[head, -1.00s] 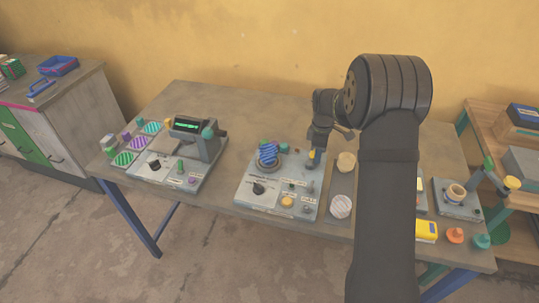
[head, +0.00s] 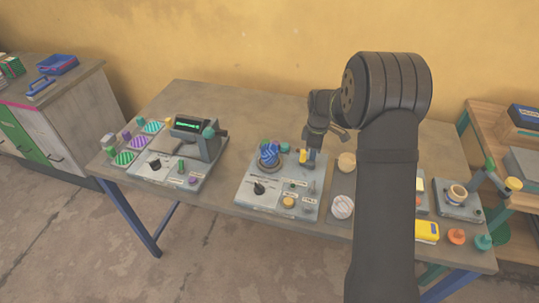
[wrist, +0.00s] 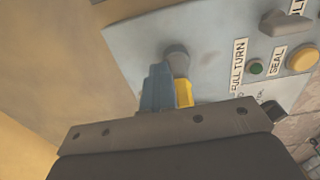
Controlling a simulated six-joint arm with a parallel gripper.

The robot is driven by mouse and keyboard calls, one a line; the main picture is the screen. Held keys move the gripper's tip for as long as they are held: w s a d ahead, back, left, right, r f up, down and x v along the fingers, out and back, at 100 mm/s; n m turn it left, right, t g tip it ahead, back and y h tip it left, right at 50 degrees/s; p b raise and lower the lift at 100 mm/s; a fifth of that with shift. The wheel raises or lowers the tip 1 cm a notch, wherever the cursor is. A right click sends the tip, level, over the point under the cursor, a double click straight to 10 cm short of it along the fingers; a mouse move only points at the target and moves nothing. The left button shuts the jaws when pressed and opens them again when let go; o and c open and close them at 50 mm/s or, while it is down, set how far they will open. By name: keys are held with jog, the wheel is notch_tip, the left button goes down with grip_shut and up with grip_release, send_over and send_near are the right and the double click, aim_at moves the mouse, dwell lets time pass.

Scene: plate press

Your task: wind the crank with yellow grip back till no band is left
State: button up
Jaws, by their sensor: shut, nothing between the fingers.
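The crank's yellow grip (head: 304,157) stands at the back right of the middle grey machine (head: 245,193). In the wrist view the yellow grip (wrist: 184,92) is partly hidden behind my gripper body, with a grey round post (wrist: 177,58) beside it. My gripper (wrist: 157,78) is shut, with its fingers beside the yellow grip rather than around it; whether they touch is unclear. In the head view my gripper (head: 317,156) is just right of the grip. A blue striped spool (head: 269,154) sits on the machine left of the crank; how much band it carries is hard to tell.
The machine has a black knob (head: 259,188) and an orange button (head: 288,202). A machine with a lit display (head: 187,124) stands to the left. Pale round pieces (head: 342,207) lie to the right. A yellow box (head: 427,230) is near the front edge.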

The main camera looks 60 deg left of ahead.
jog(key=shift+s+d+f, duration=0.2)
jog(key=shift+s+d, duration=0.1)
jog(key=shift+d, duration=0.1)
jog(key=shift+w+a+r, duration=0.1)
jog(key=shift+r, duration=0.5)
jog(key=o, duration=0.5)
jog(key=shift+d+r, duration=0.25)
jog(key=shift+r, duration=0.4)
jog(key=shift+o, duration=0.9)
jog(key=shift+a+r, duration=0.15)
jog(key=shift+r, duration=2.65)
notch_tip(320, 180, down, 8)
jog(key=shift+r, duration=0.2)
jog(key=shift+f, duration=0.25)
